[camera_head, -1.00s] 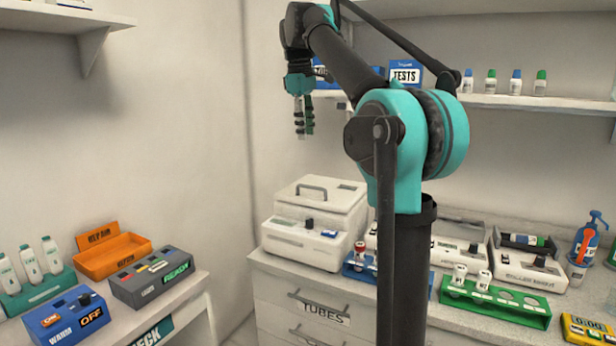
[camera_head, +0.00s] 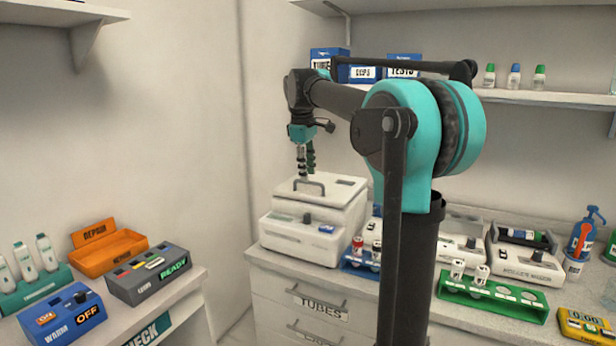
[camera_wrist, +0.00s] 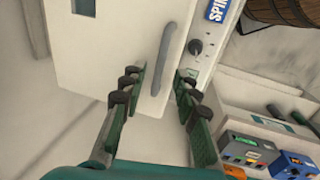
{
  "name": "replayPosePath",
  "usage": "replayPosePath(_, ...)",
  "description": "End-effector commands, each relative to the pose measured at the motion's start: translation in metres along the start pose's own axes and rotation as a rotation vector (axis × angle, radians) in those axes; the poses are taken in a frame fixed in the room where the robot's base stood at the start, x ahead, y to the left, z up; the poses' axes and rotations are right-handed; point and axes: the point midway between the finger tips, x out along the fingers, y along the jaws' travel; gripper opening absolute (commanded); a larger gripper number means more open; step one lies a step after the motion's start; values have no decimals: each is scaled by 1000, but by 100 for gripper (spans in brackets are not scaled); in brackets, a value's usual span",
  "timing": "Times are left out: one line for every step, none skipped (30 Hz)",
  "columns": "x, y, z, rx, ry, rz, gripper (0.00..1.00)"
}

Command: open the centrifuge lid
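The centrifuge (camera_head: 300,240) is a white box on the counter, with a knob and a blue label on its front. Its lid (camera_head: 338,187) is down and carries a grey bar handle (camera_head: 310,187). My gripper (camera_head: 306,173) points down just above the lid, close to the handle. The knob (camera_wrist: 195,47) lies to the right of the handle. Whether any finger touches the handle cannot be told.
A blue rack (camera_head: 360,264) with tubes stands right of the centrifuge, and a green rack (camera_head: 492,298) farther right. A shelf (camera_head: 540,98) with bottles and boxes hangs above. An orange tray (camera_head: 108,255) and a grey device (camera_head: 148,276) sit on the left table.

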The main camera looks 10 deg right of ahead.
Motion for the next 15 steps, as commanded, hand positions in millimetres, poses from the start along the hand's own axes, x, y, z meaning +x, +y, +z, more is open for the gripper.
replayPosePath(7, 0, 0, 1, 0, 0, 31)
replayPosePath(10, 0, 0, 1, 0, 0, 31)
replayPosePath(13, 0, 0, 1, 0, 0, 31)
replayPosePath(16, 0, 0, 1, 0, 0, 31)
replayPosePath(18, 0, 0, 1, 0, 0, 31)
replayPosePath(19, 0, 0, 1, 0, 0, 31)
replayPosePath(20, 0, 0, 1, 0, 0, 31)
replayPosePath(21, 0, 0, 1, 0, 0, 31)
replayPosePath(22, 0, 0, 1, 0, 0, 31)
replayPosePath(22, 0, 0, 1, 0, 0, 31)
replayPosePath(22, 0, 0, 1, 0, 0, 31)
replayPosePath(22, 0, 0, 1, 0, 0, 31)
replayPosePath(22, 0, 0, 1, 0, 0, 31)
replayPosePath(22, 0, 0, 1, 0, 0, 31)
replayPosePath(22, 0, 0, 1, 0, 0, 31)
